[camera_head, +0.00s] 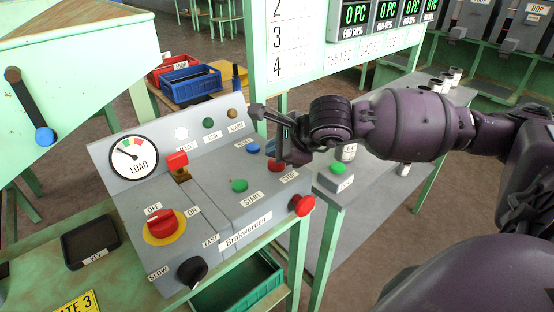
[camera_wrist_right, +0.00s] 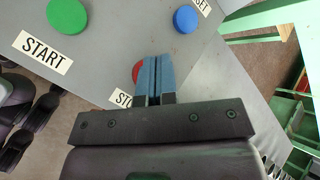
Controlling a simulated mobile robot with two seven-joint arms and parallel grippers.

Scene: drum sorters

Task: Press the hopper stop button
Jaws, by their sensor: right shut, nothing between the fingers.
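In the right wrist view the red button (camera_wrist_right: 137,72) is partly hidden behind my fingers, and the STOP label is partly covered. My right gripper (camera_head: 271,148) is shut and empty, its blue fingertips (camera_wrist_right: 155,72) at the red button. I cannot tell whether they touch it. The green START button (camera_head: 239,185) is left of it, also in the wrist view (camera_wrist_right: 68,15). A blue button (camera_head: 253,148) sits farther back. My left gripper is not in view.
A red mushroom knob (camera_head: 302,205) juts from the panel's front right corner. A red rotary switch (camera_head: 161,222), a black speed knob (camera_head: 192,271) and a load gauge (camera_head: 134,157) are on the left. A separate green button box (camera_head: 335,178) stands to the right.

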